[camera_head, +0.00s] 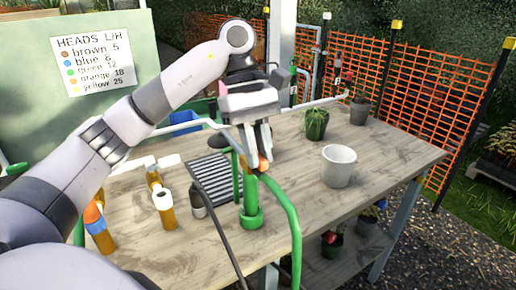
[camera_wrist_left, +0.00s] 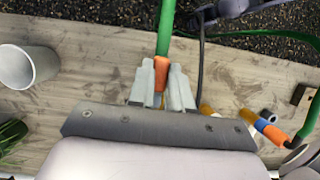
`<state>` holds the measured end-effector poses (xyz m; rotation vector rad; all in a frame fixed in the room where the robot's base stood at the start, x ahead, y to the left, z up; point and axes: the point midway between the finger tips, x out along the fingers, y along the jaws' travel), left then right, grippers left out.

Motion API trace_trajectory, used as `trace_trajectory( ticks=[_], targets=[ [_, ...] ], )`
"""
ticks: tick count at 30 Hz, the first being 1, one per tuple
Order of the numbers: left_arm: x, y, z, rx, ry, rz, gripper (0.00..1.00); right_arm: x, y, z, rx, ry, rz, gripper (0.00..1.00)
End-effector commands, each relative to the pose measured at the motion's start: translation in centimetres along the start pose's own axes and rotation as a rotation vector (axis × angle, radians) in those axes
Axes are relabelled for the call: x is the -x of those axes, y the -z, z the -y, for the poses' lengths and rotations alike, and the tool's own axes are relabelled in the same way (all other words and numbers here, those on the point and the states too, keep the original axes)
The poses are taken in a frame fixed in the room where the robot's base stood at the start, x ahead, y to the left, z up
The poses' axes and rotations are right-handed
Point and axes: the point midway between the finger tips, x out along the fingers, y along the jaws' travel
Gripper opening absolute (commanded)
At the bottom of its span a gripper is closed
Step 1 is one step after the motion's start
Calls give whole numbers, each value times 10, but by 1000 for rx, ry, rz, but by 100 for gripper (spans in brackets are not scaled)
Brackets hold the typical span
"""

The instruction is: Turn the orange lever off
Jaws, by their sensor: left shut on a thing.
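The orange lever (camera_head: 263,163) is at the top of a green upright fitting (camera_head: 250,214) on the table, beside a green hose (camera_head: 294,225). My left gripper (camera_head: 256,158) reaches down to it from above and is shut on the lever. In the left wrist view the orange lever (camera_wrist_left: 161,74) sits between the two grey fingers of my left gripper (camera_wrist_left: 162,85), with a green pipe (camera_wrist_left: 166,25) running away behind it. The fingers hide part of the lever. My right gripper is not in view.
A white pot (camera_head: 338,167) and potted plants (camera_head: 317,123) stand to the right on the wooden table (camera_head: 300,205). At left are bottles with orange bodies (camera_head: 166,212) and a striped dark mat (camera_head: 212,177). An orange mesh fence (camera_head: 430,90) stands behind.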

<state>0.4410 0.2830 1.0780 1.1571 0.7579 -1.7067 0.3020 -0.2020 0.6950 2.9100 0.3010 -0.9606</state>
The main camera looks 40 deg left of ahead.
Motion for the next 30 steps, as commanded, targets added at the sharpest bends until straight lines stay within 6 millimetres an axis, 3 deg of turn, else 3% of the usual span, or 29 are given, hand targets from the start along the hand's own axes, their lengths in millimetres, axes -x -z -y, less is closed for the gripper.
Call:
trace_trajectory(
  ticks=[1,2,3,4,14,30],
  targets=[
    [1,0,0,-1,-2,0,0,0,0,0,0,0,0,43],
    [1,0,0,0,-2,0,28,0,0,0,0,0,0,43],
    [1,0,0,0,-2,0,41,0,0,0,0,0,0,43],
    [1,0,0,0,-2,0,45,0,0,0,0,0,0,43],
    [3,0,0,1,-2,-1,45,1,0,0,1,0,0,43],
    [65,-1,0,1,-3,-1,45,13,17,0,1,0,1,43]
  ],
)
